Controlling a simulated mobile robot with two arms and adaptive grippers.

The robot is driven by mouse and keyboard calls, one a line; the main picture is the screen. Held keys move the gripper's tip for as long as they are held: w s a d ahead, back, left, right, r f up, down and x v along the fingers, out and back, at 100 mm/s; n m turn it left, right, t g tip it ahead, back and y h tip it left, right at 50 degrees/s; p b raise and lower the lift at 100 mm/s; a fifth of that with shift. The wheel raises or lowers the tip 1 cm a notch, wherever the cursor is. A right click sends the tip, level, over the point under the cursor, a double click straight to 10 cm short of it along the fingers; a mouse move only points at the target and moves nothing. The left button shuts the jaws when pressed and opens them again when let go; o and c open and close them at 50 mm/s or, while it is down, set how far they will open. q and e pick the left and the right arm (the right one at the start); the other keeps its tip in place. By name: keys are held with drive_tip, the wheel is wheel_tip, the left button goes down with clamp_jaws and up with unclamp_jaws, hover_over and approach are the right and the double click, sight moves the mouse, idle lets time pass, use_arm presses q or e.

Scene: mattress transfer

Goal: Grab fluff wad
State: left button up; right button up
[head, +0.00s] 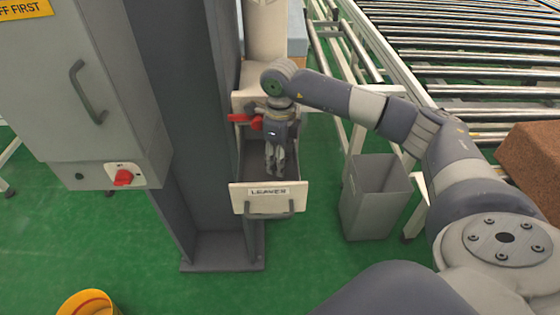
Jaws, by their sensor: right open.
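I cannot make out a fluff wad in the head view. My right gripper (275,168) points down over an open, cream-fronted drawer (267,206), with its fingertips at or just inside the drawer's opening. The gripper is open, and I see nothing held between its fingers. The gripper and the drawer front hide much of the drawer's inside. My left gripper is not in view.
A grey post (178,120) stands left of the drawer, beside a grey cabinet (75,80) with a red switch. An open grey bin (352,208) stands right. A roller conveyor (460,45) lies behind. A yellow bucket (88,304) is at lower left.

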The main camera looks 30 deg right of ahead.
drive_tip(key=c, duration=0.5)
drive_tip(key=shift+c, duration=0.2)
drive_tip(key=shift+r, duration=0.15)
